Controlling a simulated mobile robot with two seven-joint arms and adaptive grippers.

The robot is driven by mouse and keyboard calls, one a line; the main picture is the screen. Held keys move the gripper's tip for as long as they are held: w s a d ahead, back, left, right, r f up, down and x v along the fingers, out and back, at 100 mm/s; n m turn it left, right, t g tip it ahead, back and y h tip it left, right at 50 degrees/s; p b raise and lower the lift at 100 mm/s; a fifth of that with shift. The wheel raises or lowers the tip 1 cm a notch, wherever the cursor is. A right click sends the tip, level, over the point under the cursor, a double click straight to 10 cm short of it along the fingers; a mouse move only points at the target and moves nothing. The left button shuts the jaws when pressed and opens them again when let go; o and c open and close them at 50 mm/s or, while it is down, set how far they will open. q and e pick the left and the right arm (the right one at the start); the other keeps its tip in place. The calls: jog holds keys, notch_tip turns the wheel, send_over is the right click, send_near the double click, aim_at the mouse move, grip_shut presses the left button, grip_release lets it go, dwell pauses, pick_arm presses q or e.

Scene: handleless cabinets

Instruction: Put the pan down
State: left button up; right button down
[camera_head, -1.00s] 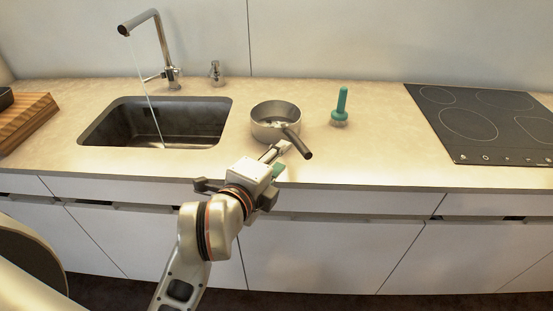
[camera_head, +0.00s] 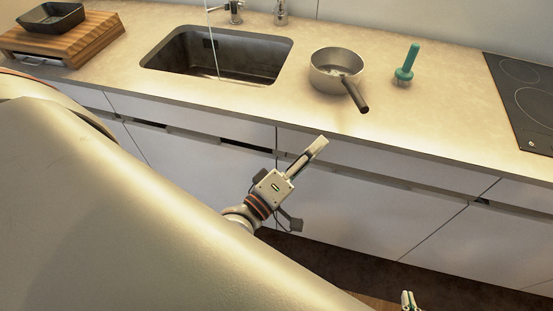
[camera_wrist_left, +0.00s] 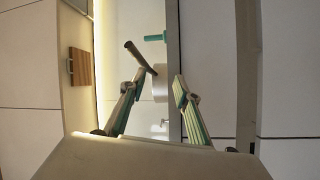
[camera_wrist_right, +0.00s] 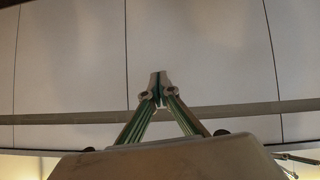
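The grey pan (camera_head: 337,72) stands upright on the countertop, right of the sink. Its dark handle (camera_head: 356,95) points toward the counter's front edge. The handle (camera_wrist_left: 139,56) also shows in the left wrist view, beyond the fingers. My left gripper (camera_head: 316,148) is in front of the counter, below and apart from the handle. Its fingers are spread and empty in the left wrist view (camera_wrist_left: 159,80). My right gripper (camera_head: 408,300) is low at the bottom edge of the head view. Its fingertips meet with nothing visible between them in the right wrist view (camera_wrist_right: 158,82).
The sink (camera_head: 217,55) with running water is left of the pan. A teal-handled brush (camera_head: 407,65) stands to its right, then the black cooktop (camera_head: 525,95). A wooden board (camera_head: 85,45) with a black dish (camera_head: 50,17) is far left. Cabinet fronts (camera_head: 370,190) lie below the counter.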

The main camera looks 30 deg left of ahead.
pick_arm(q)
jog(key=s+a+f+m+g, duration=0.1)
jog(key=s+f+m+g, duration=0.1)
jog(key=f+m, duration=0.3)
jog(key=s+a+f+m+g, duration=0.1)
jog(key=s+f+m+g, duration=0.2)
jog(key=f, duration=0.8)
jog(key=s+a+f+m+g+y, duration=0.1)
jog(key=s+f+m+g, duration=0.2)
jog(key=s+f+m, duration=0.3)
notch_tip(320, 180, down, 3)
jog(key=m, duration=0.2)
jog(key=shift+a+m, duration=0.15)
jog(key=shift+m, duration=0.15)
pick_arm(e)
jog(key=shift+w+r, duration=0.1)
jog(key=shift+r, duration=0.1)
jog(key=c, duration=2.1)
grip_release()
jog(key=shift+f, duration=0.1)
pick_arm(q)
jog(key=shift+c, duration=0.6)
